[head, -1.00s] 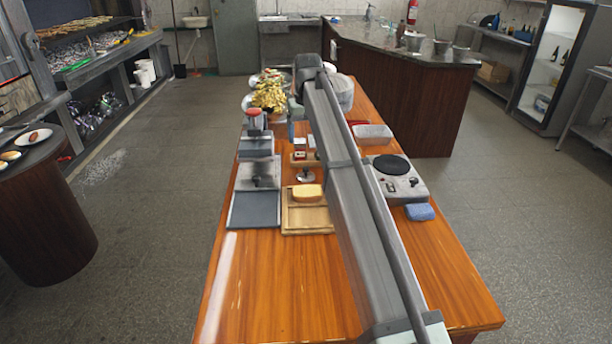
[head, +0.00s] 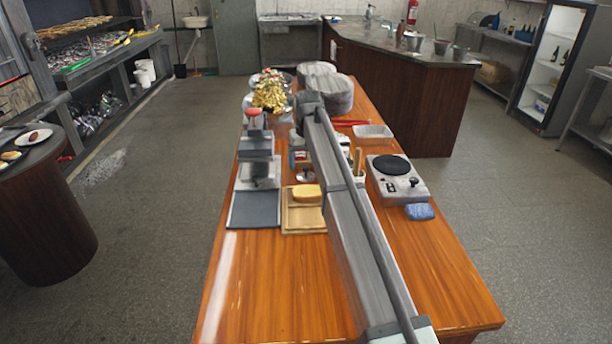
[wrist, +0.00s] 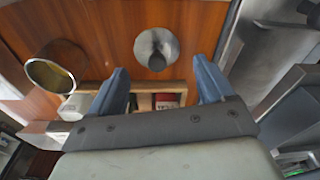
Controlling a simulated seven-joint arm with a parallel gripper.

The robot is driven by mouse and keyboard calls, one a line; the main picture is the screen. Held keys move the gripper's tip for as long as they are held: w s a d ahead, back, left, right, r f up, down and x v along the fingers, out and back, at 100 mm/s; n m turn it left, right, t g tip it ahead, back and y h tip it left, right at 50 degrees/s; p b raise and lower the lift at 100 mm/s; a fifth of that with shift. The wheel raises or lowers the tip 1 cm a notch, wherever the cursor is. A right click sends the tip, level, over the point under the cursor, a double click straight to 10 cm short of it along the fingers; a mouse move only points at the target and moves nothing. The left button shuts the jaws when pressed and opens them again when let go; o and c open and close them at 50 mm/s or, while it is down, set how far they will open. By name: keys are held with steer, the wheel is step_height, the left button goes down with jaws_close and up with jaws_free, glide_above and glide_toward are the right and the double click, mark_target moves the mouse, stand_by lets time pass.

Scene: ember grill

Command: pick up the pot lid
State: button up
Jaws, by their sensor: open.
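The pot lid (wrist: 157,44), a small round metal disc with a dark knob, lies on the wooden table in the wrist view, just ahead of and between my fingertips. It also shows small and grey in the head view (head: 305,176), beside my arm. My gripper (wrist: 159,72) is open and empty, its two blue fingers apart. The fingers do not touch the lid in the wrist view; their height above it is hard to judge. In the head view my arm hides most of the gripper.
A round pot-like vessel (wrist: 57,72) stands left of the lid. A wooden rack with small boxes (wrist: 166,101) lies under my fingers. Grey metal equipment (wrist: 280,60) stands close on the right. A board with a yellow block (head: 307,193) and a hot plate (head: 397,180) flank my arm.

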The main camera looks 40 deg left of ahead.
mark_target(306, 168)
steer(key=f, duration=0.3)
steer(key=shift+w+f, duration=0.25)
steer(key=shift+f, duration=0.05)
steer(key=shift+s+f, duration=0.1)
jaws_close()
stand_by(0.4)
